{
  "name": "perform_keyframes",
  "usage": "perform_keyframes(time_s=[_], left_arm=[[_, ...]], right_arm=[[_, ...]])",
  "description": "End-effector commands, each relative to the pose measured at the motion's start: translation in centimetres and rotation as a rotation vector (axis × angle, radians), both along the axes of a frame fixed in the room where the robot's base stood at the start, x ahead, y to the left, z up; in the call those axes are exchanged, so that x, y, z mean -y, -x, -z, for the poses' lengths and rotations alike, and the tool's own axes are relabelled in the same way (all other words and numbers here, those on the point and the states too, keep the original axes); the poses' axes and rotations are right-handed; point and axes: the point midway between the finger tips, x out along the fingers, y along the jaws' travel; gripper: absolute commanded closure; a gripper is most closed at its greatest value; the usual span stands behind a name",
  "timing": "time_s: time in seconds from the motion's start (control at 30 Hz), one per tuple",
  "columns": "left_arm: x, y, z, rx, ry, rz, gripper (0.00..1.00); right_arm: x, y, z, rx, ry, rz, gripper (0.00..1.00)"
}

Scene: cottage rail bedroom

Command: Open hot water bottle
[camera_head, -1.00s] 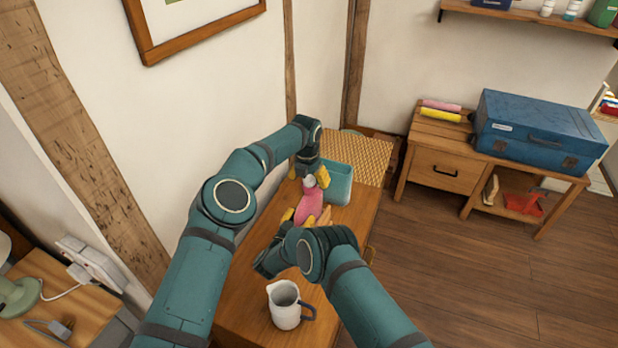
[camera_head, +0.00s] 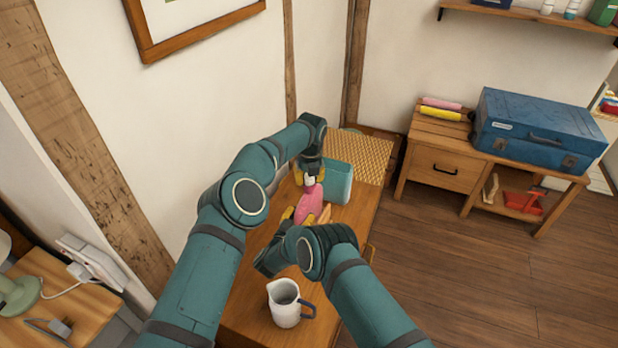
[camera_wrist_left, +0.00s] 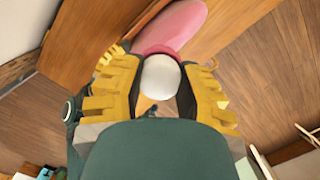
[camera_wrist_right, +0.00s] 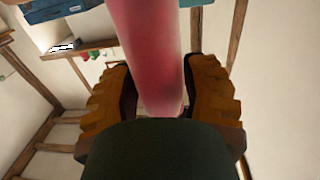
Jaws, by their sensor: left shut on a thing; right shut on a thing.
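The pink hot water bottle (camera_head: 308,207) is held up over the wooden cabinet top, tilted, its neck toward my left gripper. Its white stopper (camera_wrist_left: 161,78) sits against the pink neck rim; I cannot tell whether it is loosened. My left gripper (camera_head: 309,181) is shut on the stopper, with a yellow finger on either side of it in the left wrist view. My right gripper (camera_wrist_right: 160,95) is shut on the bottle's body, which also shows in the right wrist view (camera_wrist_right: 150,55). My right forearm hides part of the bottle's lower end in the head view.
A teal bin (camera_head: 338,183) stands just right of the bottle neck, close to my left gripper. A grey jug (camera_head: 284,304) stands near the cabinet's front. A woven mat (camera_head: 360,155) lies behind. The wall is close on the left; floor is open on the right.

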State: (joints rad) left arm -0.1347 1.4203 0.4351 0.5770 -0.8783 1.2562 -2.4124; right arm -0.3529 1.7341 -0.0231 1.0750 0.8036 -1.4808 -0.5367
Motion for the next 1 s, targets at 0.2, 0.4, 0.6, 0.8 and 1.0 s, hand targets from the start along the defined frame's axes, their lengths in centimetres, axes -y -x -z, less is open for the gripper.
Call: perform_keyframes(time_s=[0.2,0.4,0.6,0.8,1.0], left_arm=[[0.03,0.02,0.13,-0.001,-0.003,-0.384,1.00],[0.04,0.07,0.07,0.000,0.000,-0.530,1.00],[0.04,0.08,0.06,-0.001,0.001,-0.535,1.00],[0.04,0.07,0.05,-0.001,0.000,-0.533,0.42],[0.02,0.05,0.00,0.000,0.001,-0.533,0.42]], right_arm=[[-0.07,0.03,0.01,0.000,0.000,-0.001,1.00],[-0.07,0.03,0.01,0.000,0.000,-0.001,1.00],[-0.07,0.03,0.00,0.000,0.000,-0.001,1.00],[-0.07,0.03,-0.01,0.000,0.000,-0.001,1.00],[-0.07,0.02,0.00,0.000,0.000,-0.001,1.00]])
